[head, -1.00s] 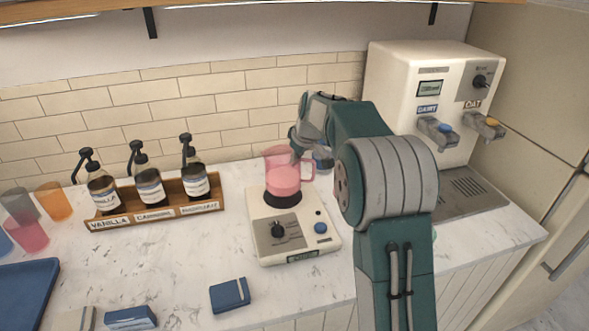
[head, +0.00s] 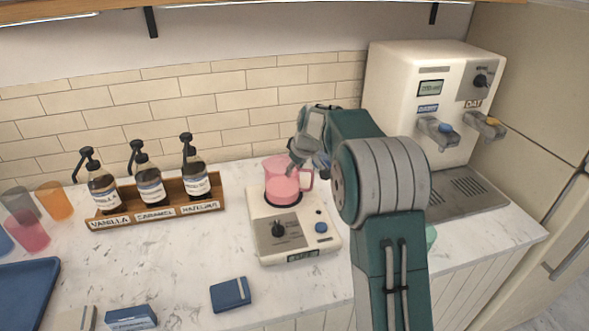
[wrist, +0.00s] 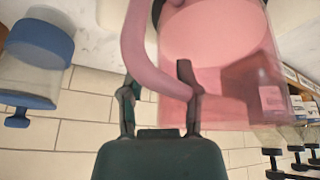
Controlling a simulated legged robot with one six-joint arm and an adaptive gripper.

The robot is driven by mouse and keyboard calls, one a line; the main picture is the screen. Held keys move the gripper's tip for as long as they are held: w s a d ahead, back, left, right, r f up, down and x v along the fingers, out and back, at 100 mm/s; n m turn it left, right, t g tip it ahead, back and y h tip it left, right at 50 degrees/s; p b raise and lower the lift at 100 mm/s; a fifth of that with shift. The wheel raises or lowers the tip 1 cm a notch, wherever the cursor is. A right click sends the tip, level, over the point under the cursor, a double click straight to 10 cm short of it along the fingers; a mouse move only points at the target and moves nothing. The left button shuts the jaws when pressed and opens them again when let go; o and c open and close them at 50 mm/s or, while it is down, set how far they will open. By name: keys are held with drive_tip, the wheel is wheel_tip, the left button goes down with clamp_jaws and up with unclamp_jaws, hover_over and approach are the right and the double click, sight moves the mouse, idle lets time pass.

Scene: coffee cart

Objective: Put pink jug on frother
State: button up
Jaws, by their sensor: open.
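The pink jug (head: 281,188) is translucent and looks upright on the round dark plate of the white frother (head: 262,225), with only a dark rim of the plate showing. Its handle is on the right side. My gripper (head: 303,163) is at the jug's upper right, by the handle. In the wrist view my gripper (wrist: 160,90) has its two fingers apart, one each side of the pink handle (wrist: 145,55). The jug's body (wrist: 215,65) fills the upper right there. Any contact between fingers and handle is hard to tell.
A blue-and-clear container (wrist: 38,60) shows in the wrist view. Left of the frother stands a wooden rack (head: 205,206) with syrup bottles. A milk dispenser (head: 400,75) stands right. Coloured cups (head: 55,203) and a blue tray (head: 25,285) are far left. Counter between is mostly clear.

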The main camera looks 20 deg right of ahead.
drive_tip(key=v, duration=1.1)
drive_tip(key=shift+s+r, duration=0.35)
drive_tip(key=shift+r, duration=0.3)
drive_tip(key=s+a+r+m+h, duration=0.1)
drive_tip(key=s+a+r+m, duration=0.1)
drive_tip(key=s, duration=0.7)
drive_tip(key=s+a+r+m, duration=0.1)
drive_tip(key=s+a+r, duration=0.15)
drive_tip(key=s, duration=0.65)
drive_tip(key=s+f+m, duration=0.1)
drive_tip(key=s+f, duration=0.2)
drive_tip(key=s, duration=0.6)
drive_tip(key=s+a+f+m+t, duration=0.1)
drive_tip(key=s+f, duration=0.3)
drive_tip(key=s, duration=0.5)
drive_tip(key=shift+s+m+h, duration=0.3)
drive_tip(key=shift+m+h, duration=0.1)
drive_tip(key=shift+m, duration=0.1)
